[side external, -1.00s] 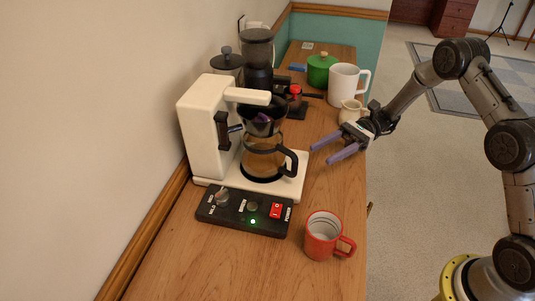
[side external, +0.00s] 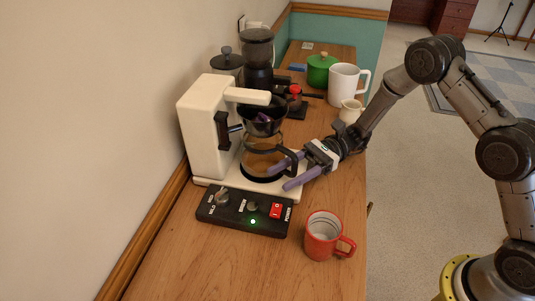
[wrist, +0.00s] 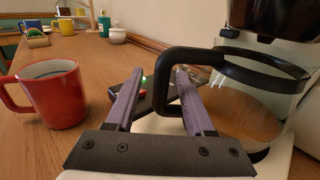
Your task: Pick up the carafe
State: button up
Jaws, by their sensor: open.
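The glass carafe (side external: 256,160) stands upright on the white base of the coffee maker (side external: 202,128), under the dark filter basket. It has a dark rim, a black handle and some brown liquid, and it fills the right of the wrist view (wrist: 240,108). My gripper (side external: 277,180) is open at the handle side of the carafe, low over the base. In the wrist view my gripper (wrist: 160,72) has the upright part of the handle (wrist: 165,83) showing between its two purple fingers. The right finger hides part of the lower handle and glass. I cannot tell whether either finger touches it.
A red mug (side external: 324,236) stands near the front right, left of my fingers in the wrist view (wrist: 50,95). A black control panel (side external: 243,212) lies before the machine. A grinder (side external: 258,62), white mug (side external: 343,86), cream jug (side external: 350,111) and green pot (side external: 320,70) stand behind.

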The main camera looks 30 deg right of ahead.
jog(key=shift+a, duration=0.5)
grip_shut()
dwell(1.1)
